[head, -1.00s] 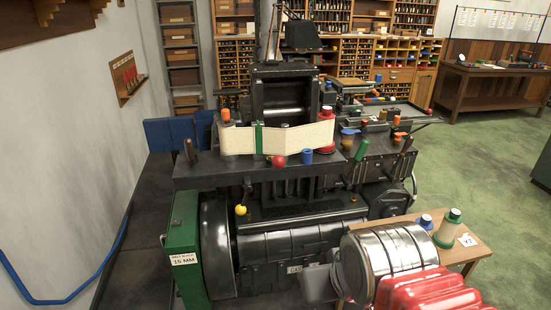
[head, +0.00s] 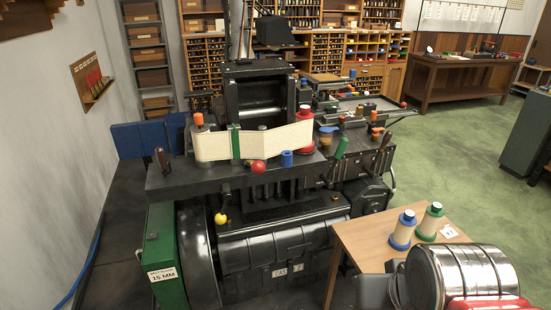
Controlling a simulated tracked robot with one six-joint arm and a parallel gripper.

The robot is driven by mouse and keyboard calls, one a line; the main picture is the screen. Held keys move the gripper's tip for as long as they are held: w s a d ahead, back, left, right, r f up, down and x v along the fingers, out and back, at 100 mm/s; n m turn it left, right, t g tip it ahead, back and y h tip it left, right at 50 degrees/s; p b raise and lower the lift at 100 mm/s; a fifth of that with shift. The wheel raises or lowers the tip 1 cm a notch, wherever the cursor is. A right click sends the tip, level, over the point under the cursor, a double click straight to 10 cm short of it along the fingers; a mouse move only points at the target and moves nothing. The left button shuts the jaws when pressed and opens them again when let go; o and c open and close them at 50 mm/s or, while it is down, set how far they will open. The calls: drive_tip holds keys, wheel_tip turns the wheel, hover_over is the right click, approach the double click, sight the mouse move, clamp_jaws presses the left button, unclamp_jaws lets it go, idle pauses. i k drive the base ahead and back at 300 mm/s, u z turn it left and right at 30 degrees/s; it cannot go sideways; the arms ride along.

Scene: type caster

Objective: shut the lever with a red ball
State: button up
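A red ball (head: 258,167) shows at the front of the dark type caster (head: 250,207), just below the cream paper band (head: 275,141). The lever it belongs to is mostly hidden behind the ball, so I cannot tell its position. A yellow ball (head: 220,218) on a short dark lever hangs lower on the machine's front. Silver and red parts of my own body fill the lower right corner. My gripper does not show, and nothing of mine touches the red ball.
A green box (head: 160,255) stands at the machine's left front. A blue cylinder (head: 287,159) is right of the red ball. Green floor is open at right.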

sight(257, 167)
drive_tip(key=z, duration=0.85)
drive_tip(key=k, duration=0.45)
drive_tip(key=u, duration=2)
drive_tip(key=i, duration=0.9)
drive_tip(key=u, duration=0.05)
